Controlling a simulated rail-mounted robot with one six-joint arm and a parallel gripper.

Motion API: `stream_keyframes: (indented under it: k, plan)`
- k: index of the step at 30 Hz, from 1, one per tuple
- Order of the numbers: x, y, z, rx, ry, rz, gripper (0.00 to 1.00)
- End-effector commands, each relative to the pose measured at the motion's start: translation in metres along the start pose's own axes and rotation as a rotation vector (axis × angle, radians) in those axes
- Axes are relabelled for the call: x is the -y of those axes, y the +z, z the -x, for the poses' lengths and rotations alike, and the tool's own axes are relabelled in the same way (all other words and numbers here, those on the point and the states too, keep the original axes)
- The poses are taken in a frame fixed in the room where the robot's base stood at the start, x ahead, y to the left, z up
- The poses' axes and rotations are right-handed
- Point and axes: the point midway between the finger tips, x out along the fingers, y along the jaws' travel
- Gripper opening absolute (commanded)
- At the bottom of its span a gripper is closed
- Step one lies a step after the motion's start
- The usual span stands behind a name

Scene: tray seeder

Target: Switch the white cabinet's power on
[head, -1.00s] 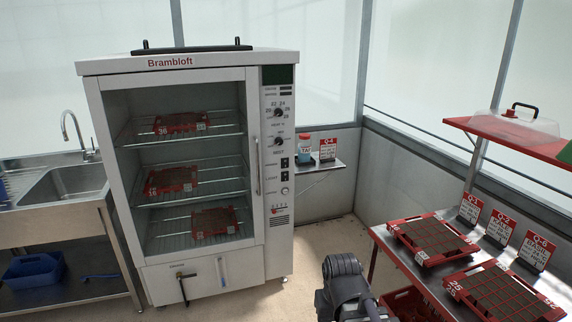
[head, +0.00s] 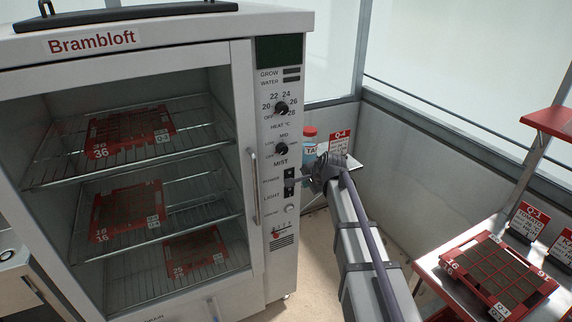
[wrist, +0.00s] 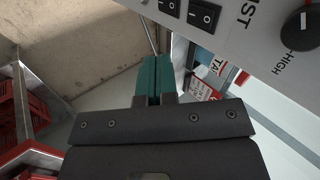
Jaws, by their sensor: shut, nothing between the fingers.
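The white cabinet (head: 150,28) fills the left of the head view, its glass door closed. Its control panel has a dark display (head: 279,49), two dials and two black rocker switches. The upper one, by the power label, is the power switch (head: 289,173); the light switch (head: 289,190) is below it. In the wrist view the power switch (wrist: 204,15) and light switch (wrist: 171,6) are at the top, beside the mist dial (wrist: 301,29). My gripper (wrist: 154,62) is shut and empty, its teal fingertips apart from the switches. In the head view it is just right of the panel.
A door handle (head: 253,188) stands left of the switches. A red-capped bottle (head: 309,143) and a Q-4 card (head: 338,142) are on a small shelf behind my arm. A bench with a red seed tray (head: 495,272) is at right.

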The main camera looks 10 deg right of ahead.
Motion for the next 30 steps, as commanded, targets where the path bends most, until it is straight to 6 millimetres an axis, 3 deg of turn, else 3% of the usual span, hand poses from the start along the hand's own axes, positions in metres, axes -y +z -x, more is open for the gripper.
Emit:
stream_keyframes:
  k: [5,17,23,30]
  plan:
    - [0.009,-0.005,0.000,-0.025,-0.056,-0.148,0.00]
    - [0.009,-0.005,-0.004,-0.024,-0.054,-0.158,0.00]
    - [0.007,-0.006,-0.031,-0.023,-0.053,-0.158,0.00]
    - [0.009,-0.007,-0.084,-0.023,-0.053,-0.155,0.00]
